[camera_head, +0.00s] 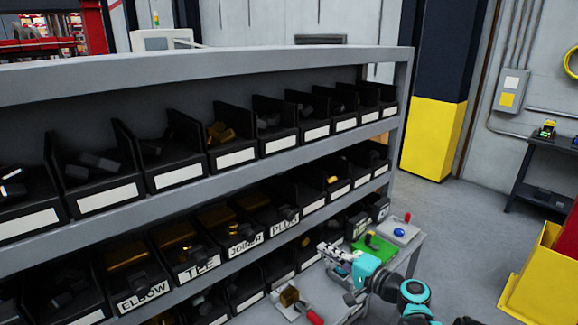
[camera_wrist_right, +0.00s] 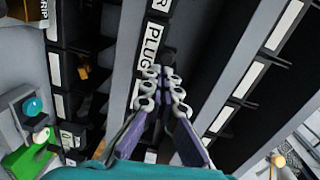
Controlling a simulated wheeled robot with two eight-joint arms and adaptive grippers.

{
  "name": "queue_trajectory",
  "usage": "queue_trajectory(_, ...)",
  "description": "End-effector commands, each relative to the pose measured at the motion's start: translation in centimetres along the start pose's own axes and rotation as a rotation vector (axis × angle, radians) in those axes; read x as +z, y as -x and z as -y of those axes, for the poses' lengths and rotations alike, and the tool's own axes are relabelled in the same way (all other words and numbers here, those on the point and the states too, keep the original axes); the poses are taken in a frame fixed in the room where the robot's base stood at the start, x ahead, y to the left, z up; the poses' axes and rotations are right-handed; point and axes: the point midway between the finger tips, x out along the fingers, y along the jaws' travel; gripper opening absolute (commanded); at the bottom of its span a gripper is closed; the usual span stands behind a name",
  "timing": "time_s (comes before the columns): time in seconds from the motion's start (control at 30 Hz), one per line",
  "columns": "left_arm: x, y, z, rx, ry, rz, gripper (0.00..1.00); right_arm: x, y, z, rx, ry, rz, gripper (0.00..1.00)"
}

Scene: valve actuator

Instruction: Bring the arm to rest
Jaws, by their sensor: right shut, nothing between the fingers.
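My right arm comes in from the lower right of the head view. Its teal-bodied right gripper (camera_head: 332,250) is in front of the shelf's lower bins, above the small workbench. In the right wrist view, the fingers of the right gripper (camera_wrist_right: 164,76) are together and hold nothing. They point toward a bin label reading PLUG (camera_wrist_right: 150,42); I cannot tell how far away it is. My left gripper is not in view.
A grey shelf (camera_head: 190,62) with rows of black bins fills the left and middle. A yellow-based column (camera_head: 432,140) stands behind.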

Motion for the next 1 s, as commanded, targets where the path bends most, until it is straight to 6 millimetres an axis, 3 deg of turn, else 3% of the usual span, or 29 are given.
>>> queue_trajectory(0.17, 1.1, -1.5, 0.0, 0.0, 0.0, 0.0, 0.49, 6.6, 2.4, -3.5, 0.256, 0.203, 0.062, 0.0)
queue_trajectory(0.4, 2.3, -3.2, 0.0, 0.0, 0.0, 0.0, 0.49, 13.0, 9.9, -9.9, 0.627, 0.546, 0.138, 0.0)
queue_trajectory(0.6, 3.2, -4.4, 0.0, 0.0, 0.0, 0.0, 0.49, 15.0, 17.2, -14.7, 0.885, 0.823, 0.178, 0.0)
queue_trajectory(0.7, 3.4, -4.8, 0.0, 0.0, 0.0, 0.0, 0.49, 15.1, 19.7, -16.1, 0.971, 0.922, 0.186, 0.0)
queue_trajectory(0.83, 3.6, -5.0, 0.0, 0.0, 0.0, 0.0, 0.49, 15.0, 21.6, -16.9, 1.033, 0.995, 0.19, 0.0)
queue_trajectory(1.0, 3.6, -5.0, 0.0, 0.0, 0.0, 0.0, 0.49, 14.9, 21.9, -17.0, 1.044, 1.009, 0.19, 0.0)
